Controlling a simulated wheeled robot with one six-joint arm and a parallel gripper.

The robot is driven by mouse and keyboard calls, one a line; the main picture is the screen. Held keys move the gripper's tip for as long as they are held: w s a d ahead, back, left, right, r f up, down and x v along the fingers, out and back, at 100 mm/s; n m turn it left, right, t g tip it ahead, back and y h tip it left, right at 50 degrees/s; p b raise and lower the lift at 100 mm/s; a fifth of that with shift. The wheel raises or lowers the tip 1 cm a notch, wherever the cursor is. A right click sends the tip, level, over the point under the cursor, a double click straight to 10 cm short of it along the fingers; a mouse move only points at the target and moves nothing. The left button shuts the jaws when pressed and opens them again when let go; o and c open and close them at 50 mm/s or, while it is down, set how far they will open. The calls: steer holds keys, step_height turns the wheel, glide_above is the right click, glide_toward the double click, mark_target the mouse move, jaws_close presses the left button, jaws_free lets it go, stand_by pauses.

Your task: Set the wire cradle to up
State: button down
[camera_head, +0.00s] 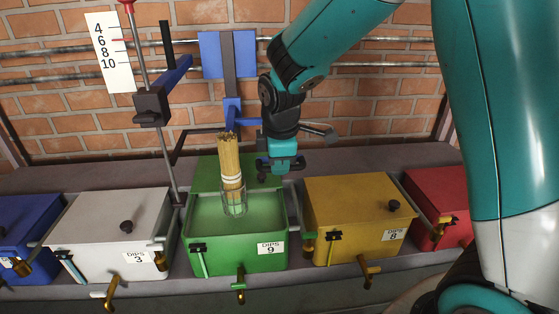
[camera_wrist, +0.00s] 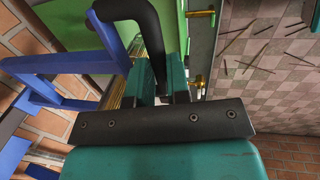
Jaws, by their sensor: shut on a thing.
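The wire cradle (camera_head: 234,203) is a thin, clear-looking holder around the foot of an upright bundle of tan incense sticks (camera_head: 229,158). It sits low in the open green tank (camera_head: 260,217) labelled DIPS 9. Above and behind it, a blue bracket (camera_head: 233,108) is on a dark upright post. My gripper (camera_head: 283,166) is to the right of the bundle, at the tank's back right. In the wrist view its teal fingers (camera_wrist: 163,78) are shut on a bent black handle (camera_wrist: 142,18) beside a blue frame (camera_wrist: 62,82). The grip itself is partly hidden.
A white tank (camera_head: 110,225) stands left of the green one, and a yellow tank (camera_head: 357,202) right, both lidded. Blue and red tanks are at the ends. A thin rod with a red knob (camera_head: 126,2) rises at left before a number scale (camera_head: 109,52).

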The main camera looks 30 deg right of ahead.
steer(key=shift+r+p, duration=2.65)
steer(key=shift+r, duration=0.15)
steer(key=shift+f, duration=0.1)
steer(key=c, duration=1.1)
jaws_free()
steer(key=s+a+r+p, duration=0.1)
steer(key=s+r+p, duration=0.2)
steer(key=r, duration=1.4)
steer(key=p, duration=0.4)
steer(key=shift+a+p, duration=0.15)
steer(key=shift+p, duration=0.15)
steer(key=shift+s, duration=0.1)
